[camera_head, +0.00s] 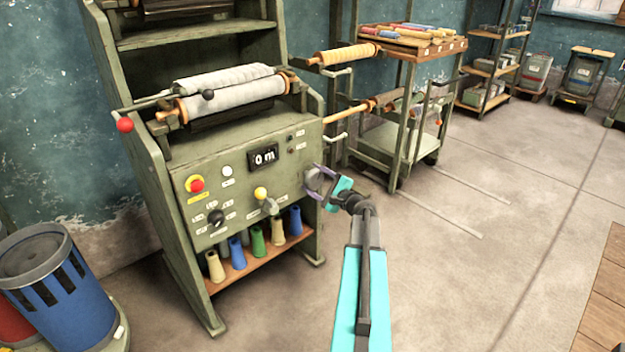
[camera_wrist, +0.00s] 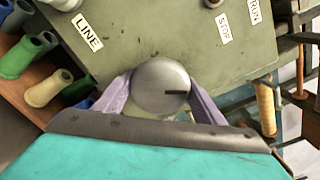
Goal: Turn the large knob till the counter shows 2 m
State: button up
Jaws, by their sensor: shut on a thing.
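The large grey knob (camera_wrist: 161,84) sits on the green machine panel, and a dark mark on its face points right in the wrist view. My gripper (camera_wrist: 160,100) is shut on this knob, one purple finger on each side. In the head view my gripper (camera_head: 313,184) is at the right side of the panel and hides most of the knob. The counter (camera_head: 264,157) on the panel reads 0 m.
The panel (camera_head: 240,190) also bears a red button (camera_head: 197,185), a yellow-topped control (camera_head: 261,192) and a black knob (camera_head: 216,217). Thread cones (camera_head: 258,241) stand on the shelf below.

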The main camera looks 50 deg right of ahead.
jog(key=shift+w+r, duration=0.1)
jog(key=o, duration=1.1)
jog(key=shift+c, duration=0.2)
jog(key=s+a+p, duration=0.1)
jog(key=s, duration=1.3)
jog(key=shift+w+p, duration=0.1)
jog(key=shift+p, duration=0.2)
